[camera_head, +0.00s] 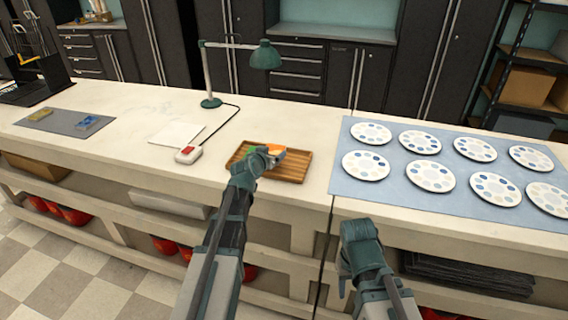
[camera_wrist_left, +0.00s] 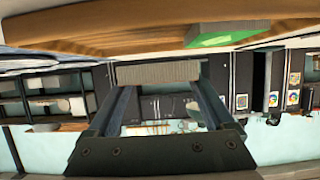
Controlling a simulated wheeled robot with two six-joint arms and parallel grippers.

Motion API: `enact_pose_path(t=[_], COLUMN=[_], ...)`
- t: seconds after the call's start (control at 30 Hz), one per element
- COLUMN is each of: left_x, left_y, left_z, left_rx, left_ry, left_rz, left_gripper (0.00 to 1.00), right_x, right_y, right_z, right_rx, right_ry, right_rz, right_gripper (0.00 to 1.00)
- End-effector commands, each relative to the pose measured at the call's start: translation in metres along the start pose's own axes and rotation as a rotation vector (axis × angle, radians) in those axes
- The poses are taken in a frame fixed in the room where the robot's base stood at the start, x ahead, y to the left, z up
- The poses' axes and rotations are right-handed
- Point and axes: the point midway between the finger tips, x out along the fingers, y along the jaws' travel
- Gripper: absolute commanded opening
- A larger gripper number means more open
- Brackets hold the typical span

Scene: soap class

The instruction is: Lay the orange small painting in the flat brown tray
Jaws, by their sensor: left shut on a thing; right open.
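The flat brown tray (camera_head: 298,172) is slatted wood and lies on the white counter near its front edge. My left gripper (camera_head: 270,153) is over it, shut on the orange small painting (camera_head: 277,149). In the left wrist view the held piece shows as a pale edge (camera_wrist_left: 158,72) between the fingers; its orange face is hidden there. The tray's wood (camera_wrist_left: 120,28) fills the top of that view. A green piece (camera_wrist_left: 225,38) lies on it, and a bit of green shows left of the gripper in the head view. My right gripper (camera_head: 358,255) is open and empty, in front of the counter.
Left of the tray are a red-and-white switch box (camera_head: 188,154), a white sheet (camera_head: 176,133) and a green desk lamp (camera_head: 264,57). A grey mat (camera_head: 65,122) lies further left. A blue mat (camera_head: 400,196) with several round palettes covers the right.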

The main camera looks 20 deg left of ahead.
Motion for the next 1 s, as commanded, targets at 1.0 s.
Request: enact_pose_path(t=[1.0], left_x=[0.032], left_y=[0.043], left_z=[0.03], left_rx=[0.0], left_ry=[0.0], left_rz=[-0.001], left_gripper=[0.33], right_x=[0.04], right_y=[-0.004], right_z=[-0.002], right_rx=[0.0], right_ry=[0.0], right_rz=[0.0], right_gripper=[0.5])
